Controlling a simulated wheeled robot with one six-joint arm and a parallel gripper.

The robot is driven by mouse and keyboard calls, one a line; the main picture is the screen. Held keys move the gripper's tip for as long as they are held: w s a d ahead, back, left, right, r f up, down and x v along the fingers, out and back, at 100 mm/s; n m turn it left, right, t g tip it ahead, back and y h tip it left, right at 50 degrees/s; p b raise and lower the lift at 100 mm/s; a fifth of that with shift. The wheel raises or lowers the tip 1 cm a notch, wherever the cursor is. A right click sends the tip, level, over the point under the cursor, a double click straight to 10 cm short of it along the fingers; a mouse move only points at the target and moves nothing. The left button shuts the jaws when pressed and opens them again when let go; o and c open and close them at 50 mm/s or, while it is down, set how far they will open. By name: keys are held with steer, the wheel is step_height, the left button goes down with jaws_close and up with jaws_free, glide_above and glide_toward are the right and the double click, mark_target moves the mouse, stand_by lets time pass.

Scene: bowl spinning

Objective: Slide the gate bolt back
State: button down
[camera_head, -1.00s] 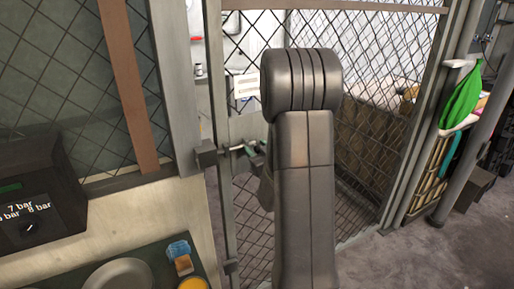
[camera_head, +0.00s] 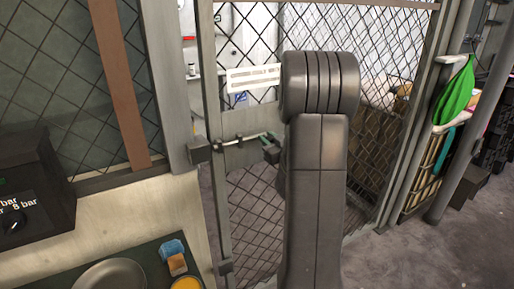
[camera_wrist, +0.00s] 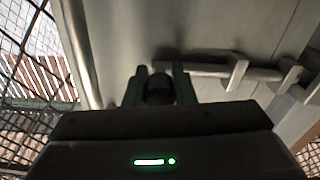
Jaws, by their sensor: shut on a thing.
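The gate bolt is a thin metal rod (camera_head: 248,137) lying across the gate's plate, left of my gripper. In the wrist view the rod (camera_wrist: 205,70) runs right from a dark round knob (camera_wrist: 160,90) through a guide bracket (camera_wrist: 236,72). My gripper (camera_wrist: 160,84) is shut on this knob, one green finger on each side. In the head view my gripper (camera_head: 271,149) is partly hidden by my arm. A block-shaped keeper (camera_head: 200,150) is on the post to the left. I cannot tell whether the rod's far end is inside it.
The mesh gate (camera_head: 255,205) stands behind the bolt. A counter (camera_head: 120,220) at lower left holds a dark tray with a plate (camera_head: 110,275), a blue item and a yellow cup (camera_head: 187,284). A green cloth (camera_head: 455,90) hangs at right. The floor at lower right is clear.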

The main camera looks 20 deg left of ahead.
steer(key=shift+w+d, duration=0.4)
steer(key=shift+r, duration=0.1)
steer(key=c, duration=1.5)
jaws_free()
steer(key=o, duration=0.3)
steer(key=shift+w+d, duration=0.15)
steer(key=shift+d, duration=0.05)
steer(key=shift+a, duration=0.1)
steer(key=b+v, duration=0.2)
steer(key=v, duration=1.2)
steer(key=shift+b, duration=0.4)
steer(key=shift+a, duration=0.1)
